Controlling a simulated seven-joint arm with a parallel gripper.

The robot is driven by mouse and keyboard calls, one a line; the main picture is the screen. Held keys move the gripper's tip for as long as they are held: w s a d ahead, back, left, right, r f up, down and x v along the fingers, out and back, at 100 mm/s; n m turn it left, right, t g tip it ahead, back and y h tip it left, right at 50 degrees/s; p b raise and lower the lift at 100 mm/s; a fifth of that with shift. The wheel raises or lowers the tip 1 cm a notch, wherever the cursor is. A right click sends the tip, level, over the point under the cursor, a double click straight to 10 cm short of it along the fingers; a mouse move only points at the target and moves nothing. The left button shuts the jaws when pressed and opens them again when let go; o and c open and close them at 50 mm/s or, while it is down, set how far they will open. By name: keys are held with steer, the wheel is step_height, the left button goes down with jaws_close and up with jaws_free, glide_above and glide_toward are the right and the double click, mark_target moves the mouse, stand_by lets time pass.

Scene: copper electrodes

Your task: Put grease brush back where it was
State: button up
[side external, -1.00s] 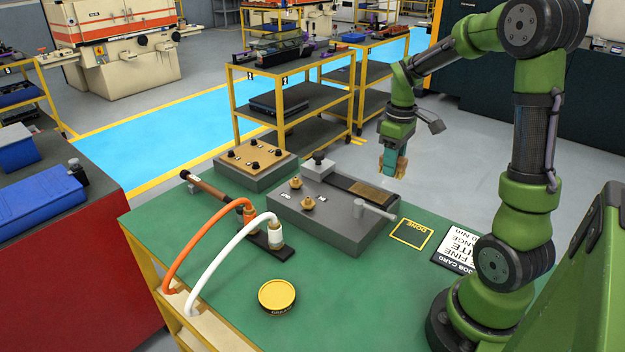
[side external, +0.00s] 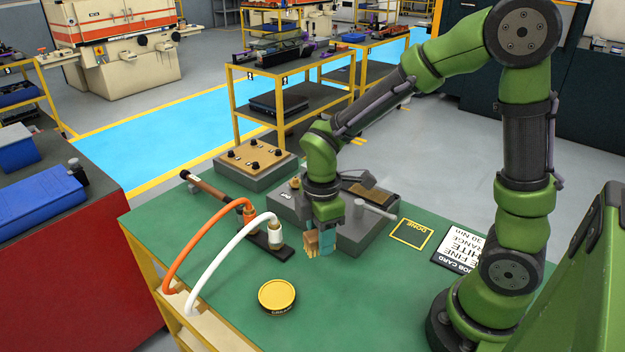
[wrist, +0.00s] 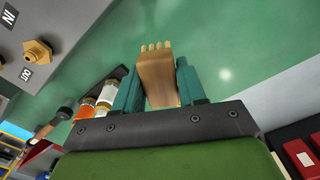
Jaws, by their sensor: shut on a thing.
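My gripper (side external: 321,240) points down above the green table, in front of the grey block, and is shut on the grease brush (side external: 310,244). In the wrist view the tan brush (wrist: 158,80) sits between the two teal fingers of my gripper (wrist: 160,88), its pale bristle end sticking out beyond them. A round grease tin (side external: 277,295) with a yellow top stands on the table, to the left of and nearer than the brush. The brush hangs apart from the tin. Its far end is hidden by my gripper.
The grey block (side external: 362,236) with brass fittings stands behind my gripper. White (side external: 215,252) and orange (side external: 190,232) hoses end at connectors on a dark strip to the left.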

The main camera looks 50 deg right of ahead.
steer(key=a+n, duration=0.1)
steer(key=s+a+f+n, duration=0.1)
steer(key=a+n, duration=0.1)
steer(key=s+a+f+n, duration=0.1)
steer(key=a, duration=0.1)
steer(key=shift+s+a+f+n, duration=0.2)
steer(key=shift+s+a+n, duration=0.05)
steer(key=shift+n, duration=0.15)
steer(key=shift+w, duration=0.1)
glide_above(242, 273)
steer(key=shift+f+n, duration=0.3)
steer(key=shift+f, duration=2.2)
steer(key=shift+f, duration=0.1)
steer(key=o, duration=0.9)
steer(key=shift+o, duration=0.2)
